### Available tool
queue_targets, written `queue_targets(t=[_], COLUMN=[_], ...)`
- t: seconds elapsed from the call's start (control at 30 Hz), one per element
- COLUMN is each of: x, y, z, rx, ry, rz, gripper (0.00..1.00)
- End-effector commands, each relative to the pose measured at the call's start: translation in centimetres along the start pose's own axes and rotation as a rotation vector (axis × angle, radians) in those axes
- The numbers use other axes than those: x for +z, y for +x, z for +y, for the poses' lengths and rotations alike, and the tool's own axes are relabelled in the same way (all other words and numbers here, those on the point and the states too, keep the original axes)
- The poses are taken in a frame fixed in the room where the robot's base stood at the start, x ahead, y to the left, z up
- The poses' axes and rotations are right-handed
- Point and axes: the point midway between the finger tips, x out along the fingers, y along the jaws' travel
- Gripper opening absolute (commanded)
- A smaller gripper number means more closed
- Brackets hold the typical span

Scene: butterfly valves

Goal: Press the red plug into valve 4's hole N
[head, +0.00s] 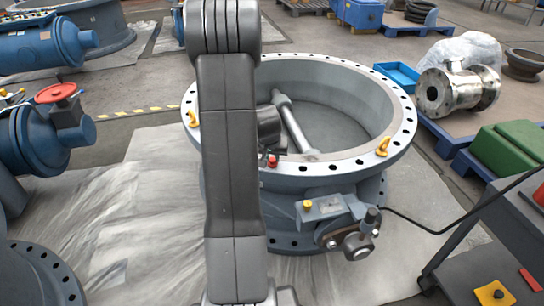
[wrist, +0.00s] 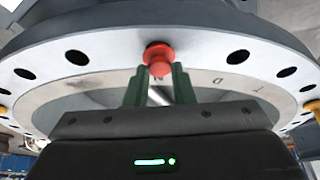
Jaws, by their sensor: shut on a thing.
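The large grey butterfly valve (head: 330,172) lies with its round flange facing up, bolt holes all around the rim. The flange also fills the wrist view (wrist: 205,48). The red plug (wrist: 158,56) is at the near rim, in line with the row of holes; it also shows in the head view (head: 272,161). My gripper (wrist: 159,72) is shut on the red plug, one green finger on each side. No valve number is readable.
Yellow lifting eyes (head: 382,147) stand on the flange. An actuator (head: 345,215) with a black cable sticks out in front. Blue valves (head: 40,135) stand on the left. A dark cart (head: 500,245) is at right. My arm hides part of the valve's left side.

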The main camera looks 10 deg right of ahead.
Motion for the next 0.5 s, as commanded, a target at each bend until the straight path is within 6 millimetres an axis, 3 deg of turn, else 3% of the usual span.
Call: queue_targets(t=[0.27, 0.3, 0.4, 0.5], x=[0.52, 0.49, 0.45, 0.43], y=[0.99, 0.91, 0.84, 0.82], z=[0.01, 0.01, 0.01, 0.00], rx=[0.001, 0.001, 0.001, 0.000], ry=[0.000, 0.000, 0.000, 0.000], rz=[-0.003, -0.003, -0.003, -0.003], gripper=[0.00, 0.26, 0.46, 0.48])
